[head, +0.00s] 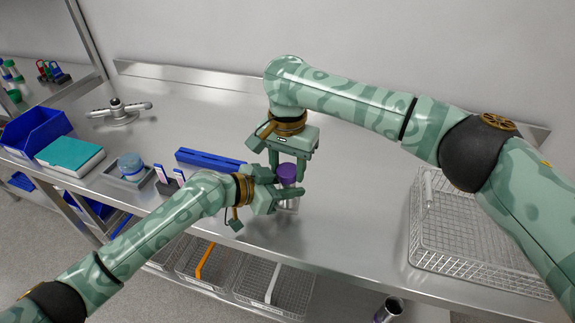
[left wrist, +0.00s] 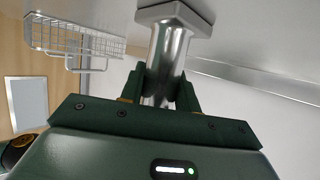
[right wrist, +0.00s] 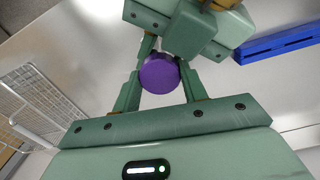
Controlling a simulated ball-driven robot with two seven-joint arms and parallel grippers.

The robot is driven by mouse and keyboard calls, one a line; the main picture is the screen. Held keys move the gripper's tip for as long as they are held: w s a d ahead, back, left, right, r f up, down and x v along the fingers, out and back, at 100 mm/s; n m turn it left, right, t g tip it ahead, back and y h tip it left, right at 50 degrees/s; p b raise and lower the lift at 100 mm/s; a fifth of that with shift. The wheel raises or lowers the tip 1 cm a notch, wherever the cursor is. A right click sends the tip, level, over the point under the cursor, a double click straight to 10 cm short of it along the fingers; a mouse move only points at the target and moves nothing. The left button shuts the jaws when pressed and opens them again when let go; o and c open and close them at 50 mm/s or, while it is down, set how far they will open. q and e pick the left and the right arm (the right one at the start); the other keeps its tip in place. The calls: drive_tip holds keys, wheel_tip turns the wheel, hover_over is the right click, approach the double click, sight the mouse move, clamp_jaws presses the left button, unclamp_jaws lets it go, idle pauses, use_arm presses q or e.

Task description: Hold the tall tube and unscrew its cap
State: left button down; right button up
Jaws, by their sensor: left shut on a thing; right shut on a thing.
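The tall tube (left wrist: 168,55) is shiny metal and stands upright on a flat base, seen in the left wrist view. Its purple cap (head: 287,171) is on top in the head view, and it shows as a round purple disc (right wrist: 159,74) in the right wrist view. My left gripper (left wrist: 165,88) is shut on the tube's body from the side. My right gripper (head: 288,174) reaches down from above and is shut on the cap, with one finger on each side. The fingers hide part of the tube. I cannot tell whether the cap is loose.
A wire basket (head: 470,235) stands at the right. A blue bar (head: 210,160), a round blue-lidded jar (head: 131,165), a teal book-like box (head: 70,153) and a blue bin (head: 35,132) are at the left. A metal fixture (head: 119,112) is behind them. The back middle bench is clear.

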drive_tip(key=shift+n, duration=1.2)
drive_tip(key=o, duration=1.1)
